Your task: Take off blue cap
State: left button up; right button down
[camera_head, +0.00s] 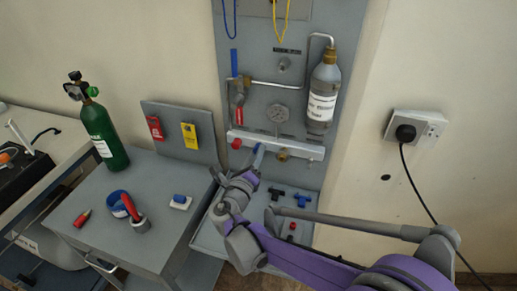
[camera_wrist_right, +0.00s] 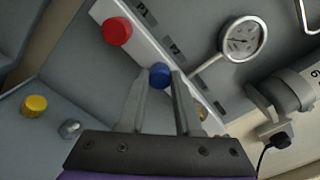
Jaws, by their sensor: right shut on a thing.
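The blue cap (camera_wrist_right: 160,75) is between the two fingertips of my right gripper (camera_wrist_right: 161,87) in the right wrist view, at the light port bar (camera_wrist_right: 140,15). My right gripper is shut on it. I cannot tell whether the cap is still fully seated on its port. In the head view my right gripper (camera_head: 257,163) reaches up to the port bar (camera_head: 308,150) from below, and the fingers mostly hide the cap. A red cap (camera_head: 236,144) is on the bar to the left. My left gripper is not in view.
A gauge (camera_head: 278,112) and a bottle (camera_head: 323,92) are on the panel above the bar. Black and blue fittings (camera_head: 302,199) lie on the tray below.

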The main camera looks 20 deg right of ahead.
jog(key=n, duration=0.3)
jog(key=shift+n+b, duration=0.3)
jog(key=shift+n, duration=1.7)
jog(key=shift+n+b, duration=0.3)
jog(key=shift+n, duration=0.2)
jog(key=c, duration=0.6)
grip_release()
